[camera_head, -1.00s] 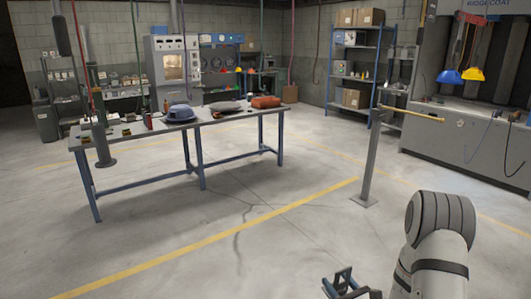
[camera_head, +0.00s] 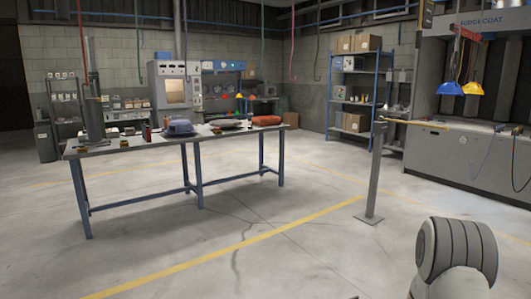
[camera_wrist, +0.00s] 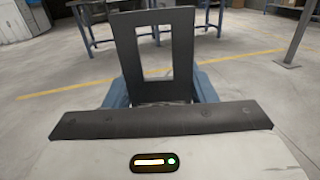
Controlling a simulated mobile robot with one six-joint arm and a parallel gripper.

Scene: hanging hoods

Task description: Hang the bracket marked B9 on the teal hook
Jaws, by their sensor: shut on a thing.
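In the wrist view, my gripper (camera_wrist: 161,93) has blue-grey fingers shut on a dark grey plate with a rectangular opening, the held bracket (camera_wrist: 155,19). It stands up between the fingers, above the floor. No B9 mark is readable on the side I see. In the head view, only part of my arm shows at the lower right, and the gripper is essentially out of frame. I cannot pick out a teal hook; the hangers at the spray booth (camera_head: 455,130) are too small to tell their colours surely.
A blue hood (camera_head: 449,88) and a yellow hood (camera_head: 474,88) hang in the booth. A grey post (camera_head: 375,175) with a yellow bar (camera_head: 415,123) stands before it. A long workbench (camera_head: 110,147) is at left. The floor between is open.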

